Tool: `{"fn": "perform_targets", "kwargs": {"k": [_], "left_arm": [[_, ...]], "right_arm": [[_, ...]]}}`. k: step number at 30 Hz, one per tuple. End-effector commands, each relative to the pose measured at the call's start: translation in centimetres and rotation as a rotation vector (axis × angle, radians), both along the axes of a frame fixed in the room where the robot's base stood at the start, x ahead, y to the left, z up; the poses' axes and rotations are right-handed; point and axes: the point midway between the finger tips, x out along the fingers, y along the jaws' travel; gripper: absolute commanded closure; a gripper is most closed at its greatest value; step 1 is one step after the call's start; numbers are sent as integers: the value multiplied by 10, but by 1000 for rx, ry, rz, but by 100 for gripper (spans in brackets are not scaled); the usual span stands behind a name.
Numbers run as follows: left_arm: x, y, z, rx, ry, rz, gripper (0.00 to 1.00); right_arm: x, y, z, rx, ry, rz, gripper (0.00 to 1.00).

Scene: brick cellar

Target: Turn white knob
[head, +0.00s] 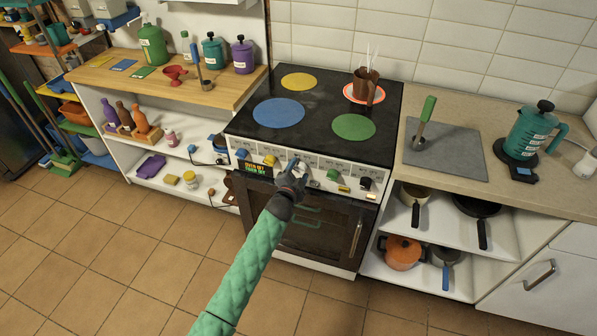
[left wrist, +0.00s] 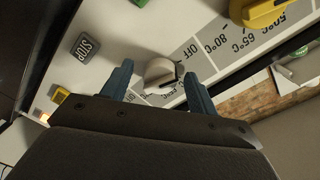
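The white knob (left wrist: 160,72) is on the stove's white front panel and has a dark pointer line. My left gripper (head: 292,172) is at the panel in the head view and largely covers the knob there. In the left wrist view the gripper (left wrist: 158,80) is open, with one blue-grey finger on each side of the knob. A gap shows between the knob and each finger. My right gripper is not in view.
A yellow knob (left wrist: 262,12) and a grey STOP button (left wrist: 83,47) are nearby on the panel. A green knob (head: 333,174) is to the right. The dark oven door (head: 320,235) is below. The tiled floor (head: 130,270) in front is clear.

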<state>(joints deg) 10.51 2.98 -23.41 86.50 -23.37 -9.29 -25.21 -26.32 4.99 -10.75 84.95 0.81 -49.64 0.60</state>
Motion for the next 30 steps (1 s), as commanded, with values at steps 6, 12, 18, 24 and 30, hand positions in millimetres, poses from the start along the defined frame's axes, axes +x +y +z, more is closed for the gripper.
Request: {"fn": "perform_targets", "kwargs": {"k": [6, 12, 18, 24, 30], "left_arm": [[0, 0, 1, 0, -1, 0, 41], [-12, 4, 0, 1, -3, -1, 41], [-41, 14, 0, 0, -2, -1, 41], [-65, 22, 2, 0, -1, 0, 41], [-73, 25, 4, 0, -1, 0, 41]], "right_arm": [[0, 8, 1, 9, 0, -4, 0], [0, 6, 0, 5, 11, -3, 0], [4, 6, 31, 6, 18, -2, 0], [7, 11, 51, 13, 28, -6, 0], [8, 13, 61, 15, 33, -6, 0]]}}
